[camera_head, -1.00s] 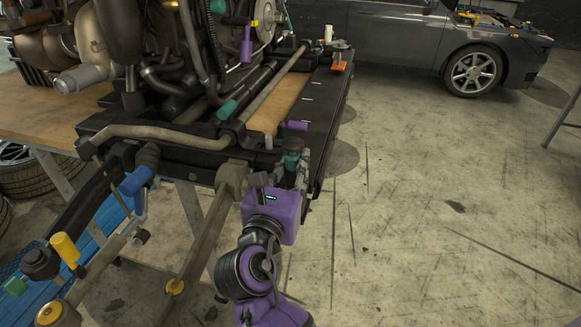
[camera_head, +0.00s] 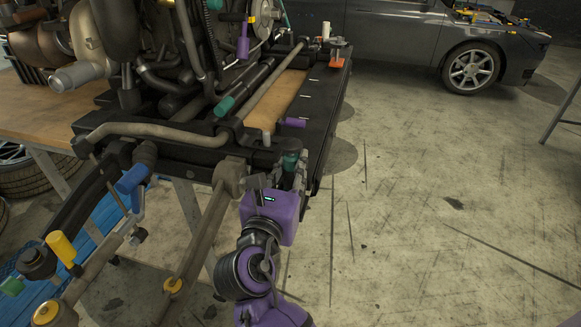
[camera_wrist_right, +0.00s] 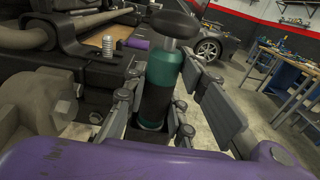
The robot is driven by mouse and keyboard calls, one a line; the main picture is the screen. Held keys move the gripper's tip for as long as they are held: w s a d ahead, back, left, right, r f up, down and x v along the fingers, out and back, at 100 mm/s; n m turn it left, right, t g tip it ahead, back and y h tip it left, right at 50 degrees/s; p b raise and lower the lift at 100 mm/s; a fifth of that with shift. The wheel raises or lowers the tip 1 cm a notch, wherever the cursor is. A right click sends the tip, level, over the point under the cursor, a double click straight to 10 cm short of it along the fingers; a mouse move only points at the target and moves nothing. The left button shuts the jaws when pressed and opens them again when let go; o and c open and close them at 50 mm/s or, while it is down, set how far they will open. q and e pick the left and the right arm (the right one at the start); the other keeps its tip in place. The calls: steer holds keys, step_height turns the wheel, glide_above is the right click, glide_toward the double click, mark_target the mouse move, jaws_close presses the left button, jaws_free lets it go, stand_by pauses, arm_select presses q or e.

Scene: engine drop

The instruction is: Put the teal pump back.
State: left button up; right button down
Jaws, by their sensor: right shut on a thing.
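The teal pump (camera_head: 290,160) is at the near right corner of the black engine subframe. In the right wrist view the pump (camera_wrist_right: 162,68) stands nearly upright, with a dark rounded cap on top and a black lower body. My right gripper (camera_head: 287,175) comes in from below and is shut on the pump. Its grey fingers lie on both sides of the pump in the right wrist view (camera_wrist_right: 165,100). The pump's lower end reaches a dark square opening (camera_wrist_right: 150,128); the fingers partly hide it, so I cannot tell how deep it sits. My left gripper is not in view.
The black subframe (camera_head: 318,120) carries the engine, pipes and a purple part (camera_head: 295,122) close to the pump. A threaded stud (camera_wrist_right: 107,46) stands left of the pump. A grey-brown bar (camera_head: 205,235) runs beside my right arm. The floor to the right is clear.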

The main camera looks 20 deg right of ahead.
steer(key=shift+f, duration=0.1)
steer(key=c, duration=1.4)
jaws_free()
